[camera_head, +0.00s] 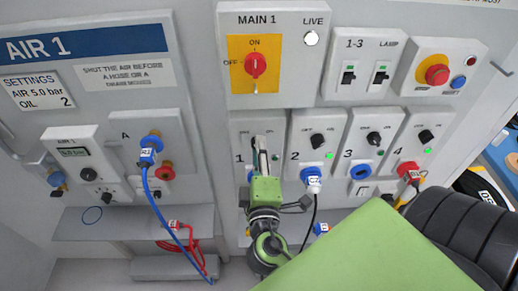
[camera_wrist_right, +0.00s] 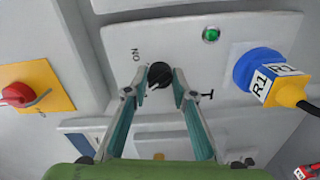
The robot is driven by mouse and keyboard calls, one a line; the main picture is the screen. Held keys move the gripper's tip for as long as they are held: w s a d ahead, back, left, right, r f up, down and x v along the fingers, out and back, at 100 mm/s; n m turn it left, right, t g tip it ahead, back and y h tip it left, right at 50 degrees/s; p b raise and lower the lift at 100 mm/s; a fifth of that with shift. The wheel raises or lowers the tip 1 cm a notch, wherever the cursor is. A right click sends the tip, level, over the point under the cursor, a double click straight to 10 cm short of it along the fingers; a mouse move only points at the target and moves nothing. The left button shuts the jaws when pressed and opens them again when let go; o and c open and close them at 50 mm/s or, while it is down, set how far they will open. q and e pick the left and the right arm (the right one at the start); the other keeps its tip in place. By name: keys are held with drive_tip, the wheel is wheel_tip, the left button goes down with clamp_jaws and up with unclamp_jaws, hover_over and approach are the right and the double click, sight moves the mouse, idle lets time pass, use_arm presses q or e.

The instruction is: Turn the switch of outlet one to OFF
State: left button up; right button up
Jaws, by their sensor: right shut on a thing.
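The outlet one panel (camera_head: 241,128) is the leftmost in the row of numbered outlets, with its number 1 showing beside my gripper. The exact pointing of the switch is unclear. My left gripper is not in view.
A blue plug (camera_wrist_right: 259,70) with R1 tags sits beside the switch. The red MAIN 1 switch (camera_head: 255,65) is above. Outlets two (camera_head: 304,126), three (camera_head: 360,127) and four (camera_head: 408,128) stand to the right. The AIR 1 panel (camera_head: 98,30) with a blue hose is left.

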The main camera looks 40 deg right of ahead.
drive_tip(key=shift+d+r+n, duration=0.1)
drive_tip(key=shift+r+n, duration=0.1)
drive_tip(key=shift+n, duration=0.7)
drive_tip(key=o, duration=1.1)
drive_tip(key=shift+w+f, duration=0.1)
drive_tip(key=shift+f, duration=0.05)
drive_tip(key=v, duration=1.2)
drive_tip(key=shift+f, duration=0.1)
